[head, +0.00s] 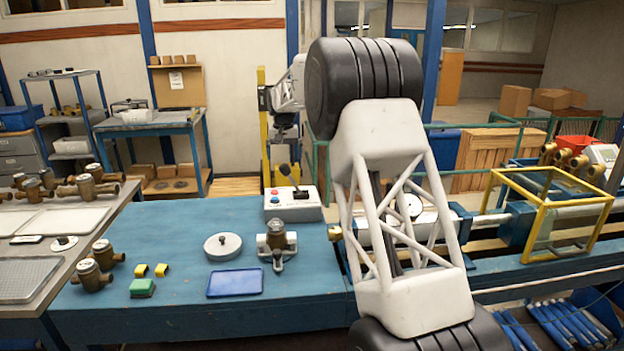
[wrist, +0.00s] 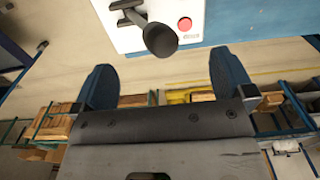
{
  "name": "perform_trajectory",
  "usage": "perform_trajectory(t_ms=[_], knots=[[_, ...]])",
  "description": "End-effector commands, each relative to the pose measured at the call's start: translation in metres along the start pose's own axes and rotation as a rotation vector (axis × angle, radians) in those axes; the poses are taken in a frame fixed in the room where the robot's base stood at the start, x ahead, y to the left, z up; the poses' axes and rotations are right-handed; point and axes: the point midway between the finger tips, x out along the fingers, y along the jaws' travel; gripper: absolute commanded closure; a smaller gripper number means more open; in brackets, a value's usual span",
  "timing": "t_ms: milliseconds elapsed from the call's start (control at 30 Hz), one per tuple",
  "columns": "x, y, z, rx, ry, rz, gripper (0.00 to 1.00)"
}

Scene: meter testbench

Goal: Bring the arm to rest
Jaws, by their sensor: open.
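My gripper (wrist: 163,78) is open, with two blue fingers spread apart and nothing between them in the wrist view. In the head view my arm rises through the middle, and its wrist end hangs at the back of the blue bench, partly hidden by the arm's black joint. A control box (head: 292,205) with a black joystick stands on the bench below my wrist. The same box shows at the top of the wrist view (wrist: 130,38), with its black knob and a red button (wrist: 184,24) beyond the fingertips.
A round white disc (head: 223,245), a brass meter on a stand (head: 277,243) and a blue tray (head: 235,283) are on the blue bench. A green block (head: 142,288) lies further left. A yellow-framed guard (head: 545,215) stands on the right. Several brass meters sit at left.

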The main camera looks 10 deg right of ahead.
Motion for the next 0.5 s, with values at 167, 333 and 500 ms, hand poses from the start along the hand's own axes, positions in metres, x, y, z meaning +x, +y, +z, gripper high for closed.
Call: perform_trajectory(t_ms=[167,333,500], knots=[[-0.0064,0.0,0.0,0.0,0.0,0.0,0.0],[-0.0071,0.0,0.0001,0.0,0.0,0.0,0.0],[-0.007,0.0,0.0002,0.0,0.0,0.0,0.0]])
